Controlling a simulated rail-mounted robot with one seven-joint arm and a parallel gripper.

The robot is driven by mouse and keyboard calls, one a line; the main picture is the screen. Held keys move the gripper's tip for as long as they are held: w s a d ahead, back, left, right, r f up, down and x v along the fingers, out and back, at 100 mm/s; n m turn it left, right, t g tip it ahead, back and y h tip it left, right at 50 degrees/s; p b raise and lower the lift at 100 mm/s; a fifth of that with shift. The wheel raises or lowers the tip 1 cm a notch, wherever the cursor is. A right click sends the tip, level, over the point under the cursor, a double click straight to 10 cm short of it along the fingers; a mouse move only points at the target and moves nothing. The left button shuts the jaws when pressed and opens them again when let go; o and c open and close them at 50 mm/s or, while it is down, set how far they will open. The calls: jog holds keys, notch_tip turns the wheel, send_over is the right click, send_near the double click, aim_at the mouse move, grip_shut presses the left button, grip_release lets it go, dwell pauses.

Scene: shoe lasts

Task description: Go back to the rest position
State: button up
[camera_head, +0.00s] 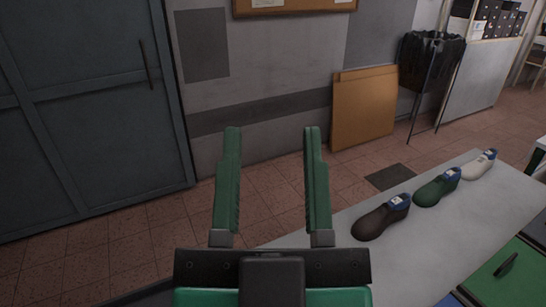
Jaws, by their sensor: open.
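My gripper (271,180) shows at the bottom middle of the head view. Its two green fingers point up in the picture and stand wide apart, with nothing between them. Behind the gap are the tiled floor and the wall. A brown shoe last (383,218), a green one (437,188) and a white one (478,164) stand in a slanting row on a grey table (420,250) to the right. Each has a blue part at its heel end with a pale label. The gripper is to the left of the brown last and appears apart from it.
A green panel with a black handle (506,265) is at the table's right side. A large blue-grey door (90,100) is at left. Brown boards (363,108) lean on the wall beside a black bin (430,62) on legs. The tiled floor (150,255) is clear at left.

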notch_tip(320, 180, up, 31)
jog(key=p, duration=3.1)
jog(key=shift+a, duration=0.1)
